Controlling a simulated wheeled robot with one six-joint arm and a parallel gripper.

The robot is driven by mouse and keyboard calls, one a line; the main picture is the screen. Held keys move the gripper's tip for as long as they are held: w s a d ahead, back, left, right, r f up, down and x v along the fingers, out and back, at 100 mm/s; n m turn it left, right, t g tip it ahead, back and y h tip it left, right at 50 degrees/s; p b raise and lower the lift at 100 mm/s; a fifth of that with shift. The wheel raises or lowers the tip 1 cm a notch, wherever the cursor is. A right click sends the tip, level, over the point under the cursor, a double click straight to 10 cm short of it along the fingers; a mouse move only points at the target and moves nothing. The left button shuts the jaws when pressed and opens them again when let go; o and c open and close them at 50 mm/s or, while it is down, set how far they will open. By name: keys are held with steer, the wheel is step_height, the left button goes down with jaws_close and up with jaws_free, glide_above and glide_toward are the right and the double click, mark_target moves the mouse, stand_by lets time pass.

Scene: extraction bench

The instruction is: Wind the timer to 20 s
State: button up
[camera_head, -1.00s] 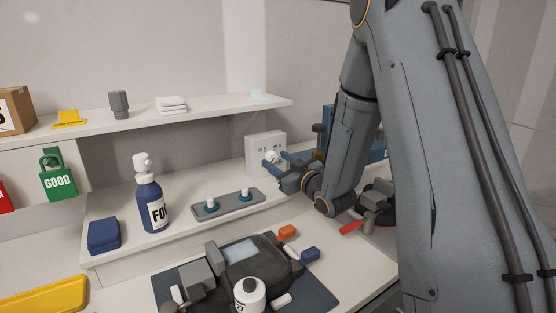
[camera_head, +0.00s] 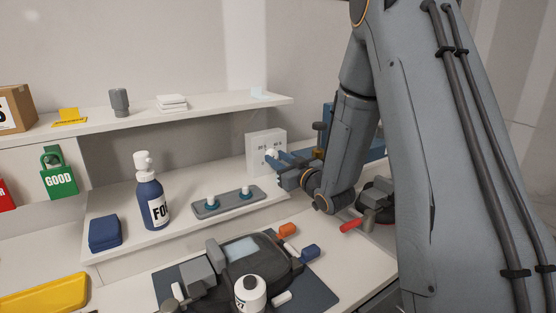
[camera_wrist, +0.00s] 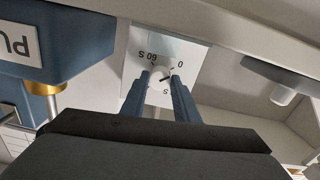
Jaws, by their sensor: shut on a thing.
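The timer (camera_head: 259,142) is a pale box standing on the bench's raised ledge under the shelf. In the wrist view its white face (camera_wrist: 196,58) shows upside down, with "0" and "60 S" legible and other marks partly covered. The timer's pale round knob (camera_wrist: 162,73) has a dark pointer line and sits between my fingertips. My gripper (camera_wrist: 161,79) is shut on the knob, with one blue finger on each side. In the head view my gripper (camera_head: 275,158) reaches the timer's face from the right and partly covers it.
A blue device (camera_wrist: 60,42) with a brass-coloured fitting stands close beside my gripper. The shelf (camera_head: 205,113) runs above the ledge. A grey tray (camera_head: 228,201) with two blue-and-white pieces and a blue bottle (camera_head: 152,199) stand to the left.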

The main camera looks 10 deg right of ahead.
steer(key=m, duration=0.4)
steer(key=m+p, duration=0.1)
steer(key=m, duration=0.3)
steer(key=shift+m, duration=0.3)
steer(key=m+p, duration=0.1)
steer(key=m, duration=0.3)
steer(key=shift+m, duration=0.3)
steer(key=shift+m+p, duration=0.7)
steer(key=shift+m, duration=1.6)
steer(key=o, duration=1.1)
steer(key=shift+c, duration=0.2)
